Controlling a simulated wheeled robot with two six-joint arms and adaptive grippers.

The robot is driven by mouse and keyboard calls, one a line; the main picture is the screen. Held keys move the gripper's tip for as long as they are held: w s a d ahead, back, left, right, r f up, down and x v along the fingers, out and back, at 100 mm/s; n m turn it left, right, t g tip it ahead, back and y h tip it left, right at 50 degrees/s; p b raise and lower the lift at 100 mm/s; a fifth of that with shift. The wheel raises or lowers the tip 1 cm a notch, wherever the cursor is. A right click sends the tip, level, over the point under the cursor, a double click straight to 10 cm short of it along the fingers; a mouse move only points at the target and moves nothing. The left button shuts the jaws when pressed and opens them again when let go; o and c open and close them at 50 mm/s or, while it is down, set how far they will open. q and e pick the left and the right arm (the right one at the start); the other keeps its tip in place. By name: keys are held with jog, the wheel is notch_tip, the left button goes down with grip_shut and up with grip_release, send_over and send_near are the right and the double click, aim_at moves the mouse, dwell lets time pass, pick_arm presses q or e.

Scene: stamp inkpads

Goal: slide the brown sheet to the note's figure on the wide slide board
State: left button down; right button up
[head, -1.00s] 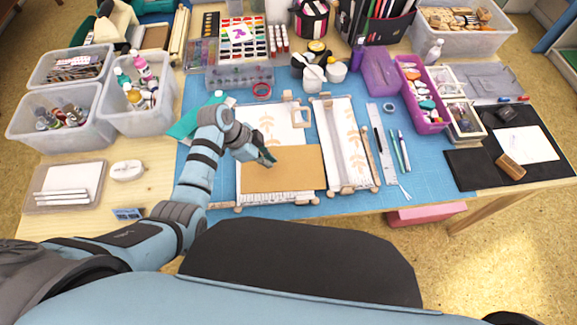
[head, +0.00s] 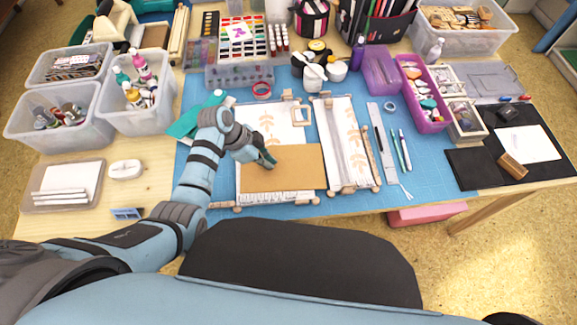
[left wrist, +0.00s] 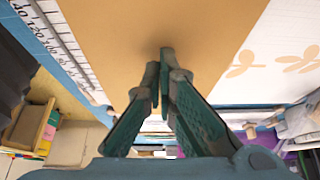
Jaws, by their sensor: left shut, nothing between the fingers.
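The brown sheet (head: 292,174) lies flat over the front part of the wide slide board (head: 281,119), a white board with tan leaf prints. In the left wrist view, the brown sheet (left wrist: 135,25) fills the middle, beside a numbered scale (left wrist: 62,40) at its left edge; I cannot read its setting surely. My left gripper (head: 269,160) is shut and empty, its tips at the sheet's far edge area; the tips show in the left wrist view (left wrist: 164,62) close over the sheet. Whether they touch it is unclear. My right gripper is out of view.
A narrower slide board (head: 341,125) stands just right. A small blue card (head: 128,213) stands at the front left, its writing too small to read. A ruler (head: 382,145) and pens lie further right. Clear bins (head: 137,118) stand left; paint pots stand behind.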

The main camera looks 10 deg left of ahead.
aim_at(265, 178)
pick_arm(q)
jog(key=shift+f, duration=0.1)
jog(key=shift+s, duration=0.1)
jog(key=shift+s+a+p, duration=0.2)
jog(key=shift+s+p, duration=0.4)
jog(key=shift+p, duration=0.25)
jog(key=shift+s+a, duration=0.1)
jog(key=shift+s, duration=0.1)
jog(key=shift+s+a, duration=0.1)
jog(key=shift+p, duration=0.3)
jog(key=shift+s+a+p, duration=0.15)
jog(key=shift+s+p, duration=0.25)
jog(key=shift+s, duration=0.05)
jog(key=shift+s+a+p, duration=0.15)
jog(key=shift+s+p, duration=0.2)
jog(key=shift+s, duration=0.15)
